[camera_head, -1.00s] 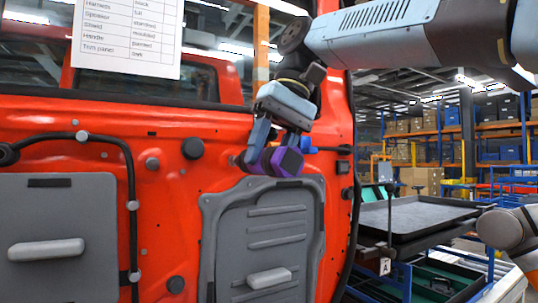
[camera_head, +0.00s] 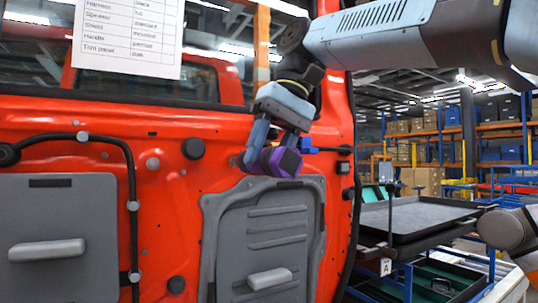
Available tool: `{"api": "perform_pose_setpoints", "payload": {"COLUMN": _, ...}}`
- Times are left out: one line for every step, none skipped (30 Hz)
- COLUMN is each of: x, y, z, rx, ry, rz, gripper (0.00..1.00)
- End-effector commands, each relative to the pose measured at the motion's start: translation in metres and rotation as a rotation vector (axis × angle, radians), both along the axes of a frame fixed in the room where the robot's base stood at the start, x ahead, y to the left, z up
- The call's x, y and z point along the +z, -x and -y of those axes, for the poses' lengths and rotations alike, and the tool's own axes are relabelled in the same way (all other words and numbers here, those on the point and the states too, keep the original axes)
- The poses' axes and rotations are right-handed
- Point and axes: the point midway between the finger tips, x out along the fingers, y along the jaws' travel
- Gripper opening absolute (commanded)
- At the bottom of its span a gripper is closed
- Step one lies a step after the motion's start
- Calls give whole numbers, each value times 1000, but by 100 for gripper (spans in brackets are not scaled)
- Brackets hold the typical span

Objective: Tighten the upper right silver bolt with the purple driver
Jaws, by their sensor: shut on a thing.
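The purple driver (camera_head: 285,162) is held crosswise in my gripper (camera_head: 271,155), whose jaws are shut on it. Its dark end faces right and its other end points left toward the red door (camera_head: 190,220). The driver is in front of the door's upper right part, above the right grey panel. Its working tip is small and close to the door at the left of the jaws; I cannot tell whether it touches a bolt. The upper right silver bolt cannot be made out separately there.
A grey panel with a handle (camera_head: 270,279) is below my gripper. A black round plug (camera_head: 193,148) and a grey one (camera_head: 153,163) are to the left. A black cable (camera_head: 118,142) runs along the left. A grey tray (camera_head: 420,217) stands at right.

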Motion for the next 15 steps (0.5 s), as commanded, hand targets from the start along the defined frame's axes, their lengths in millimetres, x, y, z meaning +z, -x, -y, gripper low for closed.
{"api": "perform_pose_setpoints", "payload": {"x": 1, "y": 0, "z": 0, "rx": 0, "ry": -1, "rz": 0, "gripper": 0}}
{"api": "perform_pose_setpoints", "payload": {"x": 1, "y": 0, "z": 0, "rx": 0, "ry": -1, "rz": 0, "gripper": 0}}
{"api": "perform_pose_setpoints", "payload": {"x": 1, "y": -1, "z": 0, "rx": 0, "ry": -1, "rz": 0, "gripper": 0}}
{"api": "perform_pose_setpoints", "payload": {"x": 1, "y": -1, "z": -1, "rx": 0, "ry": 0, "rz": 1, "gripper": 0}}
{"api": "perform_pose_setpoints", "payload": {"x": 0, "y": -1, "z": -1, "rx": 0, "ry": -1, "rz": 0, "gripper": 0}}
{"api": "perform_pose_setpoints", "payload": {"x": 1, "y": -1, "z": -1, "rx": 0, "ry": -1, "rz": 0, "gripper": 0}}
{"api": "perform_pose_setpoints", "payload": {"x": 1, "y": -2, "z": -1, "rx": 0, "ry": 0, "rz": 1, "gripper": 0}}
{"api": "perform_pose_setpoints", "payload": {"x": 1, "y": -2, "z": -1, "rx": 0, "ry": 0, "rz": 1, "gripper": 0}}
{"api": "perform_pose_setpoints", "payload": {"x": 1, "y": -2, "z": -1, "rx": 0, "ry": 0, "rz": 1, "gripper": 0}}
{"api": "perform_pose_setpoints", "payload": {"x": 0, "y": -2, "z": -1, "rx": 0, "ry": 0, "rz": 1, "gripper": 0}}
{"api": "perform_pose_setpoints", "payload": {"x": 0, "y": -2, "z": -2, "rx": 0, "ry": 0, "rz": 1, "gripper": 0}}
{"api": "perform_pose_setpoints", "payload": {"x": 0, "y": -3, "z": -2, "rx": 0, "ry": 0, "rz": 1, "gripper": 0}}
{"api": "perform_pose_setpoints", "payload": {"x": 0, "y": -3, "z": -2, "rx": 0, "ry": 0, "rz": 1, "gripper": 0}}
{"api": "perform_pose_setpoints", "payload": {"x": 0, "y": -3, "z": -2, "rx": 0, "ry": 0, "rz": 1, "gripper": 0}}
{"api": "perform_pose_setpoints", "payload": {"x": 0, "y": -3, "z": -2, "rx": 0, "ry": 0, "rz": 1, "gripper": 0}}
